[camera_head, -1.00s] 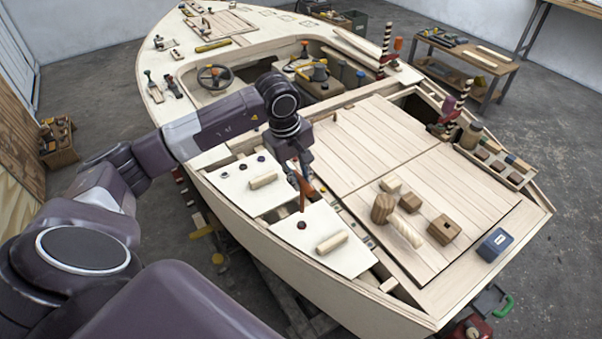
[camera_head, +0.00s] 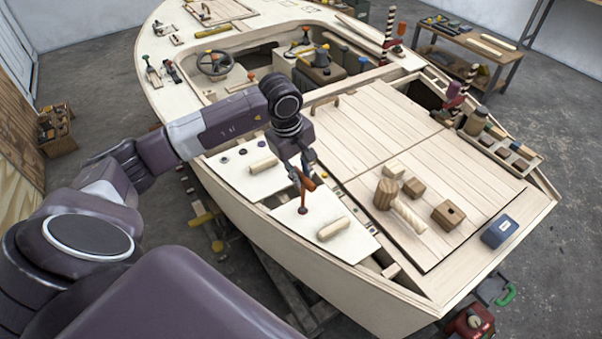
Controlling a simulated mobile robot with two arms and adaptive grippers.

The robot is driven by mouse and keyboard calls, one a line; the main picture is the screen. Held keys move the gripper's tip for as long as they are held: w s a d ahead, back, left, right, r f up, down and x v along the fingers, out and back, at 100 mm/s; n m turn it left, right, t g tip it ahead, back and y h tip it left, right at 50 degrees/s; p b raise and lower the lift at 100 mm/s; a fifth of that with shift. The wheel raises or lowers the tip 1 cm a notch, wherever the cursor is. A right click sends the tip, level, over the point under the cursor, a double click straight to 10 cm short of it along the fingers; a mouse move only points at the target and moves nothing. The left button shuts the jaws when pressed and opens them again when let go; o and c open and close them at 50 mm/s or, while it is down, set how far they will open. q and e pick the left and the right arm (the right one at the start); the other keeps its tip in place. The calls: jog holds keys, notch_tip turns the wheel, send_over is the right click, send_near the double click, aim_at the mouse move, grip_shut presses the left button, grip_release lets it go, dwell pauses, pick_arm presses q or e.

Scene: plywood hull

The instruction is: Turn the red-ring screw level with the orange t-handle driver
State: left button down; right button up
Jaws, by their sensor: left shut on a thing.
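My left gripper (camera_head: 302,181) is shut on the orange t-handle driver (camera_head: 309,186), above the nearer pale hatch panel (camera_head: 290,222). The driver's shaft points down, close to upright. Its lower end meets the dark reddish screw head (camera_head: 303,211) on that panel, and no gap shows between them. The screw is small and partly covered by the driver tip, so I cannot tell its slot angle or whether the tip is seated. My right gripper is not in view.
A wooden grip bar (camera_head: 333,229) lies on the same panel, right of the screw. The farther panel carries dark screw heads (camera_head: 242,151) and another grip bar (camera_head: 264,165). A wooden mallet (camera_head: 387,193), wooden blocks (camera_head: 448,215) and a blue box (camera_head: 499,231) stand on the deck to the right.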

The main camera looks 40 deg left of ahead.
pick_arm(q)
jog(key=n+y, duration=0.1)
jog(key=n, duration=0.4)
jog(key=shift+d+b, duration=0.1)
jog(key=shift+b, duration=0.2)
jog(key=n+y, duration=0.1)
jog(key=n, duration=0.4)
jog(key=shift+s+n, duration=0.15)
jog(key=shift+n, duration=0.25)
jog(key=shift+b, duration=0.3)
jog(key=shift+f, duration=0.15)
